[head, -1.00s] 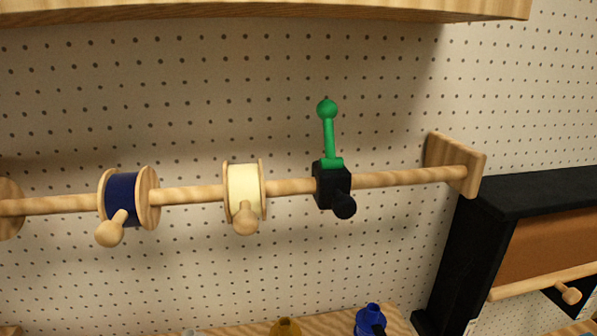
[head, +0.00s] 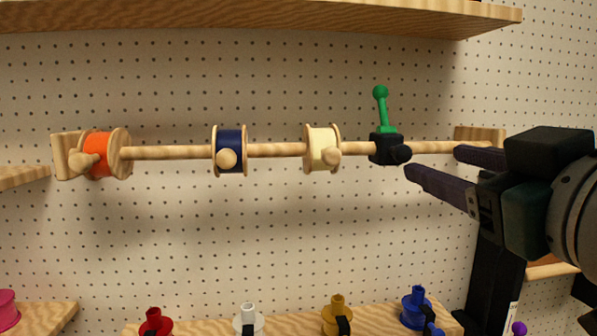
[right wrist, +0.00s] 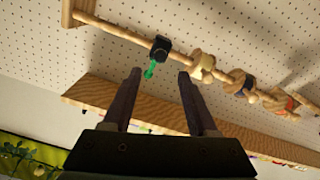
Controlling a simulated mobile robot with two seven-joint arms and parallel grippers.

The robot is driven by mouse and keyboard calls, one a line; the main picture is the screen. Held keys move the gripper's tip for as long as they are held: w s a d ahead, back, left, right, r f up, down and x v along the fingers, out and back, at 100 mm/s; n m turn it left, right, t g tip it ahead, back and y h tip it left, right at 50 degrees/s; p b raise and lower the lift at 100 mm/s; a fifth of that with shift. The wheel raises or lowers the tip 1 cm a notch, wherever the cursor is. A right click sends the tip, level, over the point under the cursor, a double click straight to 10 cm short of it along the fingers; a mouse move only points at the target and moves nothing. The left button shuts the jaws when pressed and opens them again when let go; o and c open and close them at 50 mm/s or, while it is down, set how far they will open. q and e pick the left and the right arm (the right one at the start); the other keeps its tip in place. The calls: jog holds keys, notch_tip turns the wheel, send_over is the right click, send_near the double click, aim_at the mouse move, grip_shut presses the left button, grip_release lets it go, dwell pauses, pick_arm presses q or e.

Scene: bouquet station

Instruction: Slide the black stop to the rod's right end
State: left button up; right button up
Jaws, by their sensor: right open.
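The black stop (head: 386,148), with a green lever (head: 382,108) standing up from it and a round black knob in front, sits on the wooden rod (head: 270,150) right of the cream spool (head: 322,148). Bare rod shows to its right, up to the wooden end bracket (head: 480,135). My right gripper (head: 432,162) is open and empty, its fingers pointing left just right of the stop, apart from it as far as I can tell. In the right wrist view the stop (right wrist: 160,48) and green lever (right wrist: 151,69) lie beyond the open fingertips (right wrist: 160,72). My left gripper is not in view.
A navy spool (head: 229,140) and an orange spool (head: 98,143) are also on the rod. A wooden shelf (head: 250,20) runs above. Several bottle-like items, including a blue one (head: 416,308), stand on a lower shelf. Pegboard lies behind.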

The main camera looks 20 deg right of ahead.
aim_at(406, 153)
jog(key=p+x, duration=0.2)
jog(key=x, duration=0.5)
jog(key=shift+r+p, duration=0.1)
jog(key=shift+p, duration=0.3)
jog(key=shift+w, duration=0.4)
grip_shut()
dwell(0.6)
